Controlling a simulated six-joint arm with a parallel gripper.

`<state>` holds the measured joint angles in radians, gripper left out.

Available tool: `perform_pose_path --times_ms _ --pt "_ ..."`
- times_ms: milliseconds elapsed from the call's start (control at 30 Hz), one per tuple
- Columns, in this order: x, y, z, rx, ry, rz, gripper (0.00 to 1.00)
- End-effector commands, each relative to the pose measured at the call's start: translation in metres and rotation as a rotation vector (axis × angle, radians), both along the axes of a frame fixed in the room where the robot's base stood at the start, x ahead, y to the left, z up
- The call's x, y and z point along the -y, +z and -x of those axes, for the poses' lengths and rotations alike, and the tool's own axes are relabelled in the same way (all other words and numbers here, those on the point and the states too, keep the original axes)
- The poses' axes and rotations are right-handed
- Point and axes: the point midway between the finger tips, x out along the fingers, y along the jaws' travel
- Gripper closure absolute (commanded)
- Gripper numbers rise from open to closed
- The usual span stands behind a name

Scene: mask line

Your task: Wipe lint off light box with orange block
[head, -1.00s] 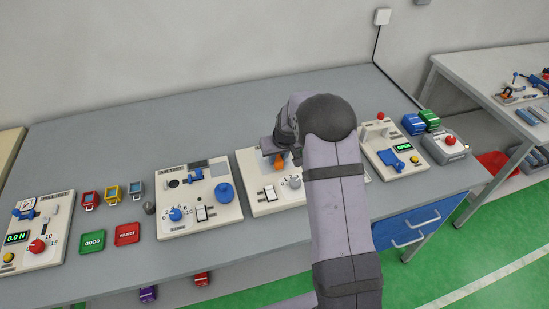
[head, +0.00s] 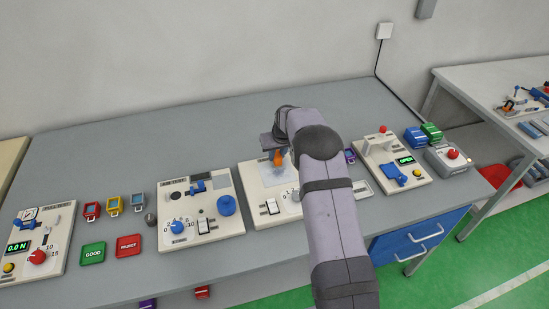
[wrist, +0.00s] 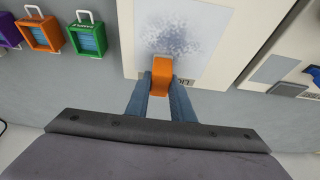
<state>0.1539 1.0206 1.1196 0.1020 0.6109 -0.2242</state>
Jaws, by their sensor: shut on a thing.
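My gripper (wrist: 162,92) is shut on the orange block (wrist: 161,72), which stands between the two blue-grey fingers in the wrist view. The block (head: 277,158) also shows as a small orange patch below my gripper in the head view. The light box (wrist: 140,60) is a pale panel on a cream board. Grey-blue speckled lint (wrist: 175,36) lies over its middle, just beyond the block. The block is at the panel's near edge, by a printed label. I cannot tell whether it touches the surface. My arm hides part of the board in the head view.
Orange (wrist: 40,34) and green (wrist: 88,40) framed holders stand left of the board in the wrist view. A board with a blue knob (head: 227,205) is to the left in the head view. A board with a green display (head: 404,160) is to the right.

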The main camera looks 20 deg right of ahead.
Motion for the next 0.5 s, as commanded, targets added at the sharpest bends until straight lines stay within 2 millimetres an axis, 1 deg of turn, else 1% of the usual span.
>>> perform_pose_path --times_ms 33,500 --pt "-0.001 -0.001 0.007 -0.007 0.001 -0.001 0.97" --pt "-0.001 -0.002 0.051 -0.009 0.0 -0.002 0.97"
